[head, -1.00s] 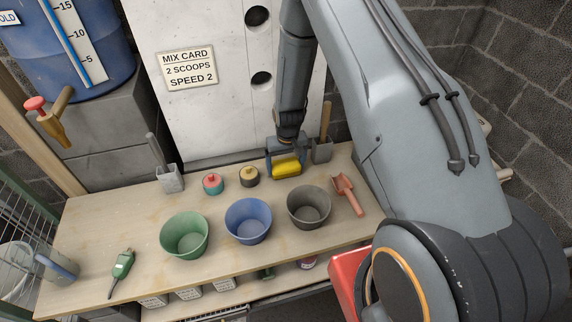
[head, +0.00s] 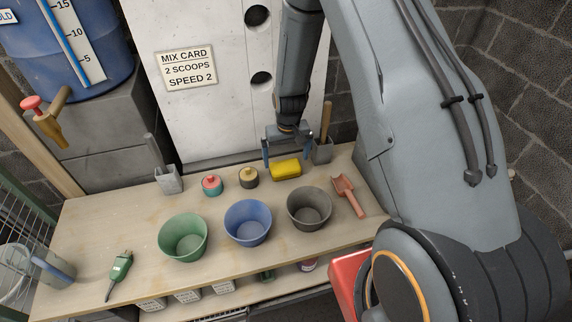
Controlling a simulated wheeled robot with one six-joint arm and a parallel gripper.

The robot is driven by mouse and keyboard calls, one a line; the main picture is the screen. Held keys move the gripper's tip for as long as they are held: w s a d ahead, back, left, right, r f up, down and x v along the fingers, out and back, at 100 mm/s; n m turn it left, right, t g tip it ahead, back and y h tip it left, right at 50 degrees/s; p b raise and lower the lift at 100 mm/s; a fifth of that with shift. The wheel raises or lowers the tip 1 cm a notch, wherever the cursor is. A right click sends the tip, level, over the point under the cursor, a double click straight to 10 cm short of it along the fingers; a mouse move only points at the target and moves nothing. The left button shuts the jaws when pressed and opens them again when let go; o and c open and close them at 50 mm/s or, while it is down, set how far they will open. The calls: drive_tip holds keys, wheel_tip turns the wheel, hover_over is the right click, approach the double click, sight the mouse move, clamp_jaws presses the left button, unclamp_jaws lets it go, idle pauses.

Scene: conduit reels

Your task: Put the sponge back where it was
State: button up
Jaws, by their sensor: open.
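The yellow sponge (head: 286,170) lies on the wooden bench near its back edge. It is right of the tan-lidded jar and left of a grey holder with a wooden handle. My gripper (head: 288,152) is open just above and behind the sponge, fingers spread to either side and pointing down. The sponge shows no finger on its front or top. How far the fingertips are from it is hard to tell.
Green (head: 184,237), blue (head: 247,222) and grey-brown (head: 309,208) buckets stand in front. Two small jars, with red (head: 212,186) and tan (head: 248,178) lids, stand left. A pink scoop (head: 348,195) lies right. Grey holders (head: 168,180) (head: 322,152) flank the back. A green tool (head: 120,270) lies front left.

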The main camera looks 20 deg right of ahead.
sight(287, 169)
drive_tip(key=s+r+b, duration=0.1)
drive_tip(key=s+r, duration=0.4)
drive_tip(key=r, duration=0.3)
drive_tip(key=s+r, duration=0.6)
drive_tip(key=r, duration=0.3)
drive_tip(key=s+r, duration=0.5)
drive_tip(key=s, duration=0.8)
drive_tip(key=shift+r+g, duration=0.2)
drive_tip(key=shift+g, duration=0.2)
